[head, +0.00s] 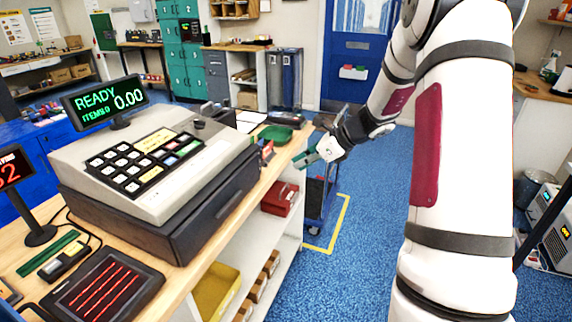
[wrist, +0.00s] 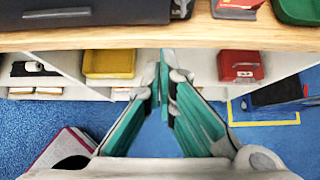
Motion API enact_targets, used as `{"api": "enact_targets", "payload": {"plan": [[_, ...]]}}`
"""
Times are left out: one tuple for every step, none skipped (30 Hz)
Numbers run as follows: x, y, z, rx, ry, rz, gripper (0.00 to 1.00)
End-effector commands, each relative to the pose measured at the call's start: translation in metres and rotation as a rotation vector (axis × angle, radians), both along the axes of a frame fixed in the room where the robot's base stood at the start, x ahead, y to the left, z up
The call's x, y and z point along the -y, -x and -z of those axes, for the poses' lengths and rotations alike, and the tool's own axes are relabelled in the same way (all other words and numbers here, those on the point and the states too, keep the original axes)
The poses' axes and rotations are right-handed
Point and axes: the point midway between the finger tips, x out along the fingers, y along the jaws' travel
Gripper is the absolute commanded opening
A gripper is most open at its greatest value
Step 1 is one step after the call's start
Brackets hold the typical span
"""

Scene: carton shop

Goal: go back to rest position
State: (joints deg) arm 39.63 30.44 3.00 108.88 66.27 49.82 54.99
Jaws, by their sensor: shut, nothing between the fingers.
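My gripper (head: 306,159) is in the head view, at the end of my white arm, just off the right edge of the counter. In the wrist view, my gripper (wrist: 164,62) shows its teal fingers converging to touching tips with nothing between them. The tips point toward the counter's wooden edge (wrist: 150,38) and the shelves below it. The gripper looks apart from the counter, though its exact gap is hard to judge.
A cash register (head: 150,160) with a lit display stands on the counter. Below are a yellow bin (head: 217,290) and a red box (head: 279,198). A green tray (head: 275,134) lies on the counter's far end. Blue floor (head: 360,225) is open right of the counter.

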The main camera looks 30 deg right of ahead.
Motion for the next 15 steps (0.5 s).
{"api": "enact_targets", "payload": {"plan": [[0.001, 0.001, -0.001, 0.000, 0.001, 0.001, 0.00], [0.001, 0.002, -0.002, 0.000, 0.001, 0.001, 0.00], [0.002, 0.002, -0.002, 0.000, 0.000, 0.001, 0.00], [0.002, 0.002, -0.002, 0.000, 0.000, 0.001, 0.00], [0.002, 0.002, -0.002, 0.000, -0.001, 0.001, 0.00], [0.001, 0.002, -0.003, 0.001, 0.002, -0.002, 0.00], [-0.001, 0.003, -0.004, 0.002, 0.006, -0.008, 0.00], [-0.003, 0.003, -0.006, 0.005, 0.014, -0.020, 0.00], [-0.009, 0.005, -0.011, 0.011, 0.031, -0.044, 0.00], [-0.015, 0.007, -0.015, 0.017, 0.051, -0.071, 0.00], [-0.022, 0.010, -0.021, 0.025, 0.074, -0.105, 0.00], [-0.034, 0.016, -0.030, 0.039, 0.113, -0.160, 0.00], [-0.043, 0.021, -0.037, 0.049, 0.147, -0.209, 0.00], [-0.054, 0.027, -0.044, 0.063, 0.185, -0.263, 0.00], [-0.069, 0.036, -0.055, 0.082, 0.239, -0.341, 0.00]]}}
